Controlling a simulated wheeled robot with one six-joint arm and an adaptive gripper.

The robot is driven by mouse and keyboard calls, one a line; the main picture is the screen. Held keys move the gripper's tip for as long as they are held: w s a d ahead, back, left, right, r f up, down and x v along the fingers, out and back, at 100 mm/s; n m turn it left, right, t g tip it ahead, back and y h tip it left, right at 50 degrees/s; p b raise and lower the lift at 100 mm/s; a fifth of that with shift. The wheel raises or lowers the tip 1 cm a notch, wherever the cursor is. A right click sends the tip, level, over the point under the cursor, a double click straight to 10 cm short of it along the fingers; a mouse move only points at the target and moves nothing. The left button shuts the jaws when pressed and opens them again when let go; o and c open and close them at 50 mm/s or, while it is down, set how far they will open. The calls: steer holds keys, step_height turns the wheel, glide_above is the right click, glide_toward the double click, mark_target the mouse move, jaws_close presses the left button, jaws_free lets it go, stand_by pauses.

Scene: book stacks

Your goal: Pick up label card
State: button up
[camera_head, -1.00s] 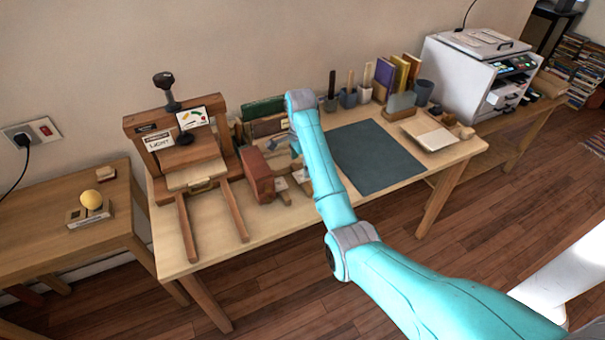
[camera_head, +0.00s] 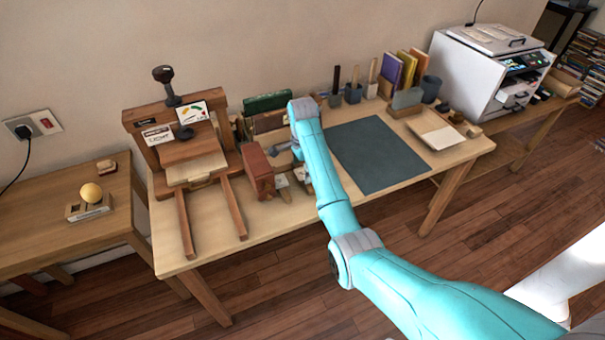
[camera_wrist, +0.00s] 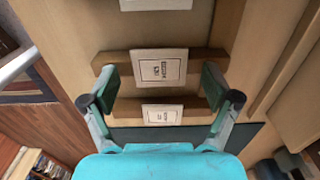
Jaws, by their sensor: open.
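A smaller pale card (camera_wrist: 162,115) is on a second wooden bar, nearer my wrist. My gripper is open, one finger on each side, with nothing held. I cannot tell whether the fingers touch the bars. In the head view, my gripper (camera_head: 281,149) is small and partly hidden by my arm, above the table beside a reddish-brown block (camera_head: 257,170). A card (camera_head: 282,181) shows there beside the block.
A wooden press with signs (camera_head: 170,150) stands left on the table. A dark mat (camera_head: 377,155) lies bare to the right of my arm. Books (camera_head: 403,69), a cup (camera_head: 430,88) and a white machine (camera_head: 490,70) are farther right.

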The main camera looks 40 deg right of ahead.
stand_by(0.3)
steer(key=shift+f, duration=0.1)
steer(key=c, duration=0.8)
